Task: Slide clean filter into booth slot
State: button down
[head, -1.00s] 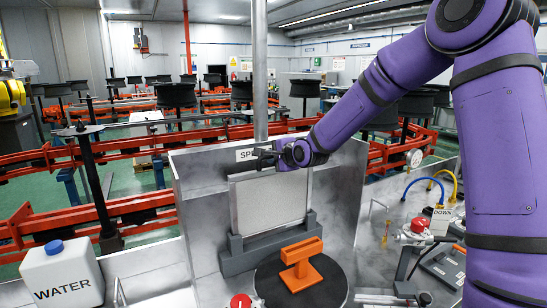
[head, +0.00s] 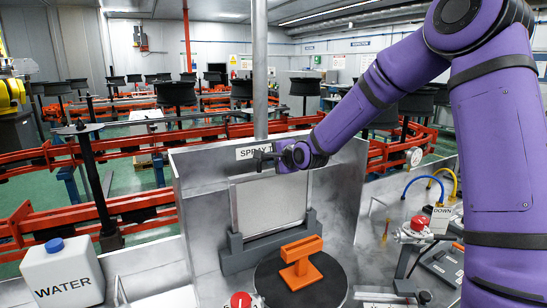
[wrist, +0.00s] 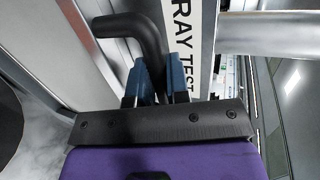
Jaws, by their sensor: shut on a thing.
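The clean filter (head: 268,207) is a pale framed panel in the spray booth. It stands upright, with its lower edge hidden in the grey slot holder (head: 240,262). My gripper (head: 264,157) is at the filter's top edge, below the SPRAY TEST sign. In the wrist view, the blue fingertips of my gripper (wrist: 153,78) are shut at a black bent handle (wrist: 142,28), and the sign shows close beside them. How deep the filter sits in the slot cannot be told.
An orange stand (head: 299,262) rests on a black round turntable (head: 325,285) in front of the holder. Metal booth walls (head: 347,190) rise behind and beside it. A red button (head: 241,300) is at the front. A white water container (head: 62,275) stands at left.

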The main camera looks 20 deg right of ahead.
jog(key=shift+f, duration=0.9)
jog(key=c, duration=1)
grip_release()
jog(key=v, duration=1)
jog(key=shift+s+d+r, duration=0.15)
jog(key=shift+s, duration=0.15)
